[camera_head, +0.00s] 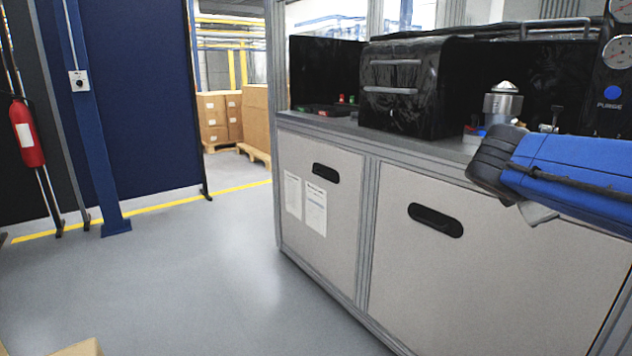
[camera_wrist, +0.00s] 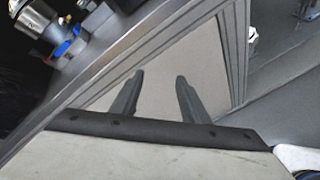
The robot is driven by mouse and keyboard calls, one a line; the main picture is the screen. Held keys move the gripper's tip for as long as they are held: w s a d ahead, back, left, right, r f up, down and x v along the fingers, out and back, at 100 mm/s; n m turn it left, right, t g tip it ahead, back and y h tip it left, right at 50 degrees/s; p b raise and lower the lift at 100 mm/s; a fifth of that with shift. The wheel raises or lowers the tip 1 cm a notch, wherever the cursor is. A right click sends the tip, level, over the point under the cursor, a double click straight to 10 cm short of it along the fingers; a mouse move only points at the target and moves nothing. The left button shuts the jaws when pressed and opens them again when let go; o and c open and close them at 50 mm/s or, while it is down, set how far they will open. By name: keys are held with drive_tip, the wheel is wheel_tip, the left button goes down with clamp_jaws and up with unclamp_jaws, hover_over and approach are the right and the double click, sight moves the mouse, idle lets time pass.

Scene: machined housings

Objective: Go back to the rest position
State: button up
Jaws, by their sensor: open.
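My gripper (camera_wrist: 158,80) is open in the wrist view, with its two dark fingers apart and nothing between them. It points at the pale front panels of the workbench (camera_wrist: 185,65), beyond the bench edge. In the head view my blue and black arm reaches in from the right in front of the bench (camera_head: 318,290); the fingers are mostly hidden there. A silver machined housing (camera_head: 502,106) with a conical top stands upright on the benchtop behind my arm, apart from it. It also shows at the top left of the wrist view (camera_wrist: 38,18).
A black covered machine (camera_head: 405,95) stands on the bench, left of the housing. A gauge panel (camera_head: 612,85) is at the far right. A red extinguisher (camera_head: 26,132) and a blue post (camera_head: 95,130) stand left. Grey floor (camera_head: 190,270) before the bench is clear.

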drive_tip(key=s+a+f+m+g+y, duration=0.1)
drive_tip(key=s+a+f+m+y, duration=0.4)
drive_tip(key=f, duration=0.6)
drive_tip(key=s+a+f+m+g+y, duration=0.1)
drive_tip(key=s+a+f+m+y, duration=0.4)
drive_tip(key=s+a+f+m, duration=0.5)
drive_tip(key=s+f+m, duration=0.1)
drive_tip(key=s, duration=0.2)
drive_tip(key=shift+a+f, duration=0.3)
drive_tip(key=shift+f, duration=0.1)
drive_tip(key=shift+s, duration=0.1)
